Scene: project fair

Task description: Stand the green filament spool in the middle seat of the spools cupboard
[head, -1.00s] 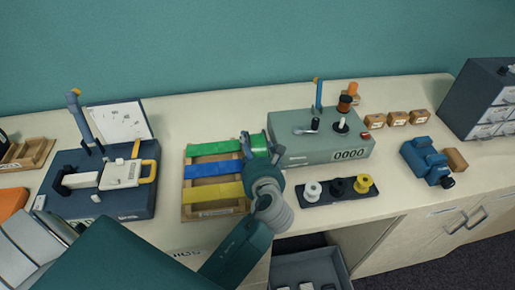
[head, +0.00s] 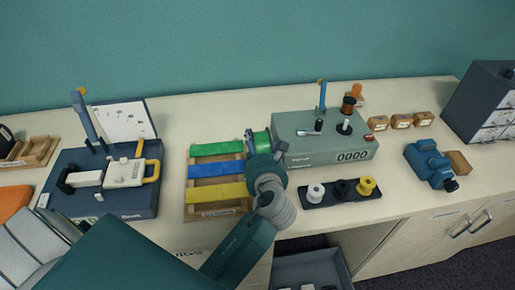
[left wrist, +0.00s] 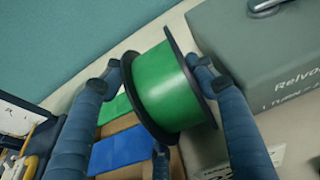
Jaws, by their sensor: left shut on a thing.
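The green filament spool (head: 261,142) is in my left gripper (head: 255,146), above the table between the tray with coloured strips and the grey-green machine. In the left wrist view the green spool (left wrist: 168,92) has dark flanges, is tilted, and sits between the fingers of my left gripper (left wrist: 158,80), which are shut on it. My wrist hides part of it in the head view. I cannot make out the spools cupboard or its middle seat for certain. My right gripper is not in view.
The wooden tray (head: 218,214) with green, blue and yellow strips is left of my wrist. The grey-green machine (head: 300,152) is close on the right. A black holder (head: 326,200) carries white, black and yellow spools. An open grey bin (head: 290,273) is below the table's front edge.

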